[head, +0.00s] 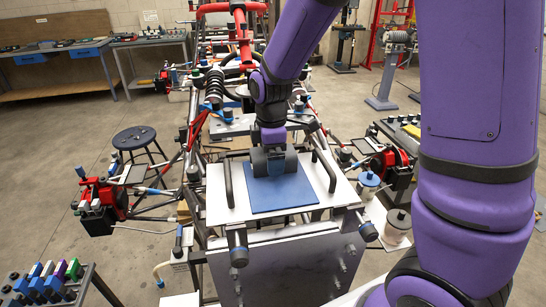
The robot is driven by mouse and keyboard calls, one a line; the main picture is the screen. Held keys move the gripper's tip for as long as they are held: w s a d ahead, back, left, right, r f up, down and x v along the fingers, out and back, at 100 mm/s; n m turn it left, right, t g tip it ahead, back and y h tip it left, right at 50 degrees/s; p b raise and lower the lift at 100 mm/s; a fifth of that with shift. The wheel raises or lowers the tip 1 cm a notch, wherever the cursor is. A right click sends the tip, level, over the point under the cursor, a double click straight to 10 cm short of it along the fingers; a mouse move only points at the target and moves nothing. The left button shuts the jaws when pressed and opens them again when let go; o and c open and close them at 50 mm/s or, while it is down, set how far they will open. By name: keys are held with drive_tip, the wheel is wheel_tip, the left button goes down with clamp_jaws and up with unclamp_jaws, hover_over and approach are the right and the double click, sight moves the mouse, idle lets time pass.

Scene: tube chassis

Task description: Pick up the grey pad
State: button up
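My gripper (276,168) hangs from my purple arm over a flat blue pad (283,195). The blue pad lies on a white plate (228,204) with black handles at its left and right sides. The gripper's dark, wide body hides the far part of the blue pad. I cannot tell whether the fingers touch it, nor whether they are open or shut. I see no pad that is clearly grey; one may be hidden behind my gripper or arm.
The plate sits at the near end of a tube chassis (197,130) with red and dark bars. A dark stool (134,138) stands left, a rack of coloured items (45,284) at the front left. Several spools (398,224) stand to the right. Open floor lies left.

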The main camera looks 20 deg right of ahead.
drive_tip(key=shift+c, duration=0.5)
drive_tip(key=c, duration=0.8)
